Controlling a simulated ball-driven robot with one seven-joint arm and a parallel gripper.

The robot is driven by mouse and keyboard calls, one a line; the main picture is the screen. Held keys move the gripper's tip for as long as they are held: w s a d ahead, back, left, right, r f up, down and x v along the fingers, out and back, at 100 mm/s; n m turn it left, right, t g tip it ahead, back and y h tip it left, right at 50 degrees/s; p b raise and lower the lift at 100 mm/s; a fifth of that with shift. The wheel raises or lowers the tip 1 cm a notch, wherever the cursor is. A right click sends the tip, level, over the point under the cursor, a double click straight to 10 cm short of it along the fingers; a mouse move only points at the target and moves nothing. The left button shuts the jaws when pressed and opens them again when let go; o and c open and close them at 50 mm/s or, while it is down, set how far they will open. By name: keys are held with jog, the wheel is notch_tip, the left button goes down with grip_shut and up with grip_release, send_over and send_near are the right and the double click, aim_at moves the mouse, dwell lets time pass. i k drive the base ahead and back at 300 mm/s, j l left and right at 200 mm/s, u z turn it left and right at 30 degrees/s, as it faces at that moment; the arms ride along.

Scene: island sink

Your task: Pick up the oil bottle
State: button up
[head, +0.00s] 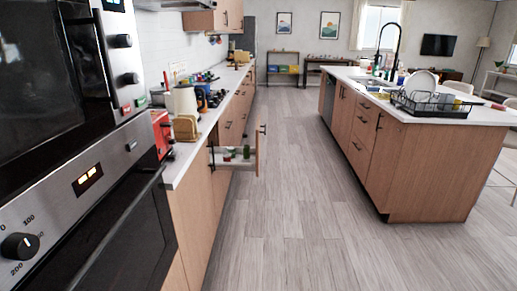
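I cannot single out the oil bottle with certainty. An open pull-out drawer (257,150) juts from the left cabinets and holds small containers, among them a green one (246,152). They are too small to identify. Several small items also stand by the sink on the island (455,112) at the right, and none is clearly an oil bottle. My gripper is not in view.
An oven (105,215) stands close at the left. Beyond it, the left counter holds a red appliance (161,132) and a kettle (186,102). A dish rack (432,104) and black faucet (389,42) are on the island. The floor (295,190) between is clear.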

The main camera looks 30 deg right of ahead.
aim_at(244, 144)
jog(key=i+l+z, duration=0.1)
jog(key=i+l, duration=0.15)
jog(key=i, duration=0.15)
jog(key=i+l+z, duration=0.1)
jog(key=i+l, duration=0.15)
jog(key=i, duration=0.1)
